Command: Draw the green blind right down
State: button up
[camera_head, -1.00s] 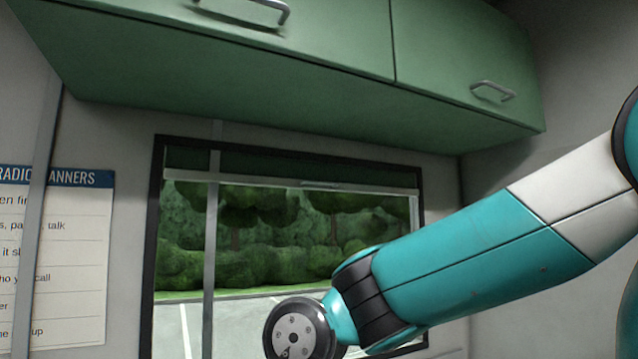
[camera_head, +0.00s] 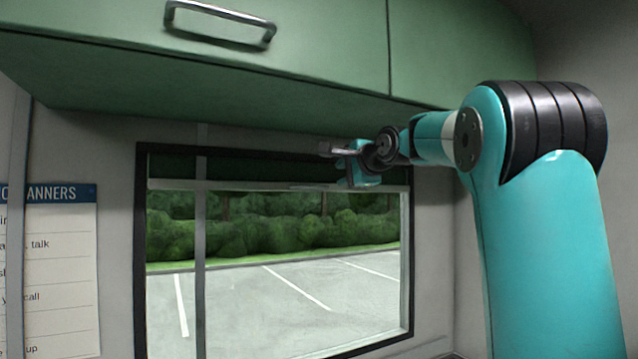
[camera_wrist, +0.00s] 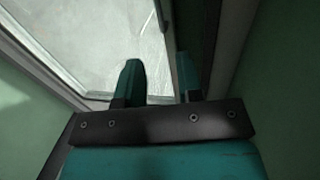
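The green blind (camera_head: 240,169) is rolled up to a short strip at the top of the window. A pale bar (camera_head: 230,185) runs along its lower edge, with a small grip (camera_head: 312,187) right of the middle. My gripper (camera_head: 333,165) is up at the right part of the blind, close to the bar; I cannot tell if it touches. In the wrist view my gripper's two teal fingers (camera_wrist: 160,80) stand apart with nothing seen between them but the window edge. The bar is not clearly seen in the wrist view.
Green overhead cabinets (camera_head: 290,60) with a metal handle (camera_head: 220,18) hang just above the window. A grey vertical pole (camera_head: 200,250) crosses in front of the window's left part. A radio poster (camera_head: 62,270) is on the left wall.

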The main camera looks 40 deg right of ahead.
aim_at(320, 186)
jog(key=shift+p+x, duration=2.6)
jog(key=shift+x, duration=4.05)
grip_shut()
